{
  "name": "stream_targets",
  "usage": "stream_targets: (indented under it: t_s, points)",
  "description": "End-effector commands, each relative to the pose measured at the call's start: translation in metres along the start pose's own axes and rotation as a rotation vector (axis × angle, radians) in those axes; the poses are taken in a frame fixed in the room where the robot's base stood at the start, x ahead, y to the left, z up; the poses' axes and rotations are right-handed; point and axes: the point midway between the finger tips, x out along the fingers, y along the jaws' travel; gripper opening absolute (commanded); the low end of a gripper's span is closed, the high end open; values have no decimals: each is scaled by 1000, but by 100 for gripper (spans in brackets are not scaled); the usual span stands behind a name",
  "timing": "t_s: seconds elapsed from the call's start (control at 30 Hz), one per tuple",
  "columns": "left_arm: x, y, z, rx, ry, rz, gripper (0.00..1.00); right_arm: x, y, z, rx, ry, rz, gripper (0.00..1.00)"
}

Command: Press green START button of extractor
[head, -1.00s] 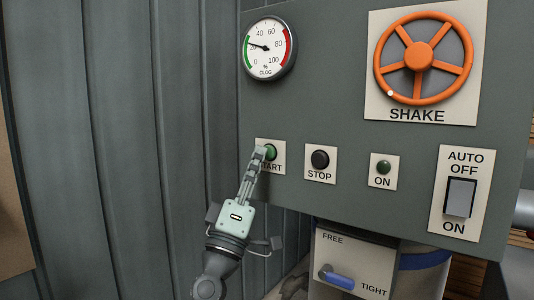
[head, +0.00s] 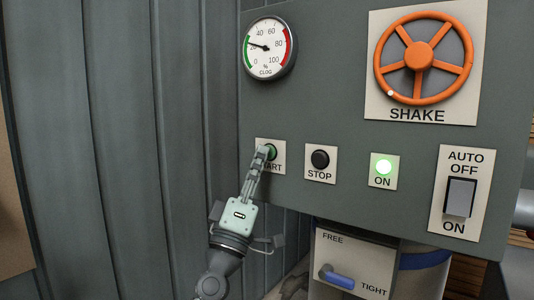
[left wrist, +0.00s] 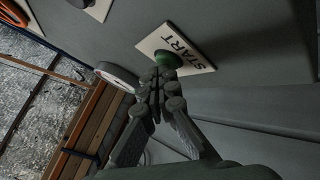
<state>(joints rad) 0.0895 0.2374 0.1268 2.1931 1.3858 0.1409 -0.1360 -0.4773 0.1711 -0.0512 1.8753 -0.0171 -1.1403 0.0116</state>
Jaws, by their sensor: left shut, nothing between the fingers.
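The green START button (head: 271,152) sits on a pale plate at the left of the grey extractor panel, partly hidden by my fingers. It also shows in the left wrist view (left wrist: 167,61), right at my fingertips. My left gripper (head: 263,151) is shut and empty, its fingertips at the button and seemingly touching it. The black STOP button (head: 320,159) is between START and the lamp. My right gripper is not in view.
An orange SHAKE wheel (head: 418,57) and a clog gauge (head: 268,48) are above. An AUTO OFF/ON switch (head: 460,197) is at the right. A blue-handled FREE/TIGHT lever (head: 338,278) is below. A grey ribbed wall (head: 110,130) stands at the left.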

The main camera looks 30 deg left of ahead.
Motion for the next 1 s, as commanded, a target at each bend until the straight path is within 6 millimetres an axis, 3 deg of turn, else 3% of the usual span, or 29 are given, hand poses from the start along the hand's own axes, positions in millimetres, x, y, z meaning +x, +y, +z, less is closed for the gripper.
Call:
stream_targets:
  t_s: [0.47, 1.0]
  points:
    - [1, -1, 1, -1, -1, 0, 0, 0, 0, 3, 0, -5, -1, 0]
    - [-11, 8, -7, -1, -1, 0, 0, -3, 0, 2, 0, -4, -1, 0]
